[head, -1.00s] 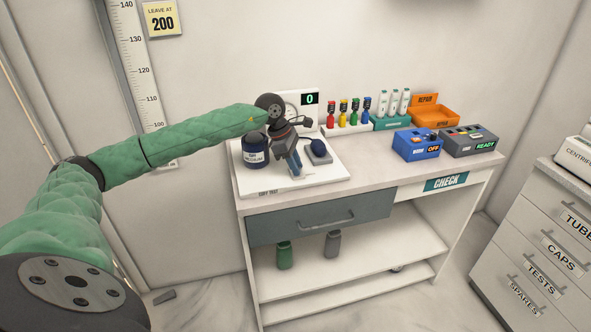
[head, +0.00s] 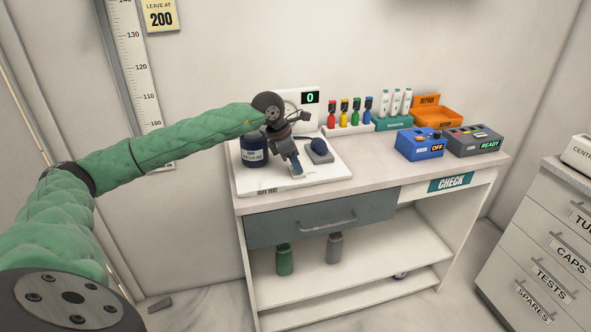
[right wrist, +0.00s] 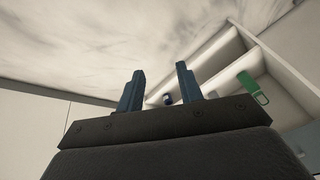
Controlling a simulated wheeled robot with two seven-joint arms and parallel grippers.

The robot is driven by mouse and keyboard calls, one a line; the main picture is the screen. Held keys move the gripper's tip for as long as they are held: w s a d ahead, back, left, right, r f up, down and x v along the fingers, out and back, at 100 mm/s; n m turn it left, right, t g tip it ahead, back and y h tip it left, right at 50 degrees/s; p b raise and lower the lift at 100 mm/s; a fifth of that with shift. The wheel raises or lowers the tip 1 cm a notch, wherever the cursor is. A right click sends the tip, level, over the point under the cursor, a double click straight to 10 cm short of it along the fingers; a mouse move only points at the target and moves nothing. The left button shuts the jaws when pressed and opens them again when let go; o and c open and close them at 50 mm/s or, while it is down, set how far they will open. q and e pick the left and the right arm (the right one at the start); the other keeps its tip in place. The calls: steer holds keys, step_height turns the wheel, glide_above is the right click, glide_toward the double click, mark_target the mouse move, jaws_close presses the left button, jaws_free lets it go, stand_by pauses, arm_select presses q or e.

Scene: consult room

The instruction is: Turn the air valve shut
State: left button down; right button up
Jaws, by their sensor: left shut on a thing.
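My left gripper (head: 296,168) reaches over the white cuff test board (head: 265,184) on the cart and points down at it. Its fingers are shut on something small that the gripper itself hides. I cannot make out the air valve; it may be behind or between the fingers. A dark blue bulb (head: 319,144) on a grey block (head: 321,157) sits just right of the fingers. A dark blue labelled cylinder (head: 254,150) stands to their left. Behind is a gauge panel with a display (head: 310,98) reading 0. My right gripper (right wrist: 160,88) is open and empty in the right wrist view.
Behind on the cart (head: 380,171) are a rack of coloured bottles (head: 350,128), an orange repair bin (head: 438,117), a blue box (head: 416,147) reading OFF and a grey box (head: 474,142) reading READY. A drawer cabinet (head: 545,240) stands at right.

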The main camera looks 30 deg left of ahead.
arm_select(q)
steer(key=n+y+b, duration=0.1)
steer(key=n+b, duration=0.1)
steer(key=n, duration=0.1)
steer(key=shift+f+t+b, duration=0.1)
steer(key=shift+t+b, duration=0.25)
steer(key=shift+t, duration=0.05)
steer(key=n, duration=0.1)
steer(key=n+b, duration=0.1)
steer(key=shift+d+r+n+y+b, duration=0.1)
steer(key=shift+r+n+y+b, duration=0.1)
steer(key=shift+n+y+b, duration=0.15)
arm_select(e)
steer(key=w+a+f+t, duration=0.1)
steer(key=a+f, duration=0.1)
steer(key=f, duration=0.4)
steer(key=w+a+f+t+y, duration=0.1)
steer(key=a+f, duration=0.1)
steer(key=f, duration=0.5)
steer(key=shift+w+a+f, duration=0.25)
steer(key=shift+a+f, duration=0.05)
steer(key=shift+a, duration=0.1)
arm_select(q)
steer(key=c, duration=1.2)
jaws_free()
steer(key=shift+c, duration=0.2)
